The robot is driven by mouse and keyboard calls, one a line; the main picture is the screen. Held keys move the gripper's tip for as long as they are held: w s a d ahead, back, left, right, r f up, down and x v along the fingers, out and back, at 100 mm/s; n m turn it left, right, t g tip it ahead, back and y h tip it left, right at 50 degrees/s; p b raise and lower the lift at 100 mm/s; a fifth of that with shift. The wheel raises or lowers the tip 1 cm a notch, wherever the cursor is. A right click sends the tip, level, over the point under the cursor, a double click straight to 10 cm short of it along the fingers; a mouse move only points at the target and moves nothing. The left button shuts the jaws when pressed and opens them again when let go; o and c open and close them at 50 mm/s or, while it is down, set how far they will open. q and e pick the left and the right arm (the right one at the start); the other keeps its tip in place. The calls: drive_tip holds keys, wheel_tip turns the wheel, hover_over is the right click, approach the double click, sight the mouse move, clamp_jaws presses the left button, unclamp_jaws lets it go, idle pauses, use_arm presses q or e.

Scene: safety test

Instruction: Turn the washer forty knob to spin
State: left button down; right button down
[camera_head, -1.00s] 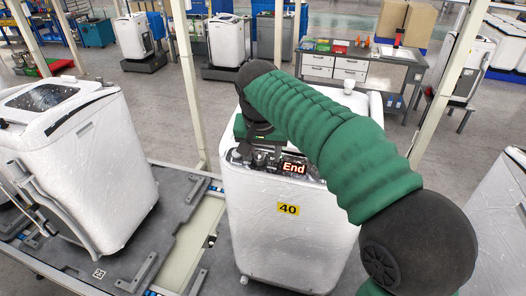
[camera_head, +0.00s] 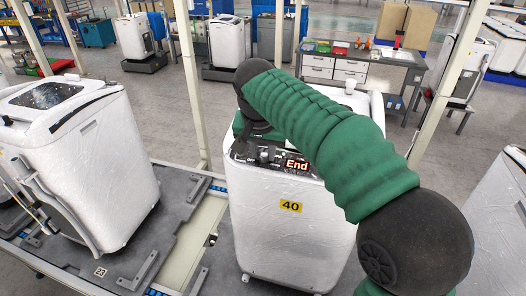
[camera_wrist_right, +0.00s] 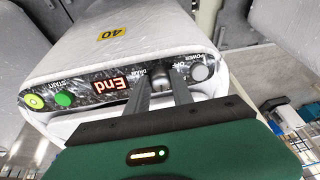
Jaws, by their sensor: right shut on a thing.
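The washer forty (camera_head: 285,235) is a white, plastic-wrapped machine with a yellow "40" label. Its dark control panel has a red display (camera_wrist_right: 109,83) reading "End". In the right wrist view the panel appears upside down, and the knob (camera_wrist_right: 161,70) sits between the labels DRAIN and OFF. My right gripper (camera_wrist_right: 160,88) is shut on the knob, with one finger on each side of it. In the head view my right gripper (camera_head: 258,150) is at the panel, partly hidden by my green arm. The knob's pointer is too small to read. My left gripper is out of view.
On the panel are a green START button (camera_wrist_right: 63,99), a lit yellow-green button (camera_wrist_right: 35,102) and a grey POWER button (camera_wrist_right: 200,72). Another wrapped washer (camera_head: 105,160) stands on the left. A workbench (camera_head: 365,65) is behind. A pale post (camera_head: 185,80) rises behind the washer.

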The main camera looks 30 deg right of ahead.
drive_tip(key=m+b, duration=0.1)
drive_tip(key=m, duration=0.5)
drive_tip(key=shift+f, duration=0.1)
drive_tip(key=m, duration=0.4)
drive_tip(key=shift+w+a+m+g+h+b, duration=0.1)
drive_tip(key=shift+m+g+h+b, duration=0.2)
drive_tip(key=shift+h+b, duration=0.1)
drive_tip(key=c, duration=1.5)
unclamp_jaws()
drive_tip(key=o, duration=0.4)
drive_tip(key=shift+w, duration=0.1)
drive_tip(key=p+v, duration=0.2)
drive_tip(key=v, duration=1.4)
drive_tip(key=shift+r, duration=0.3)
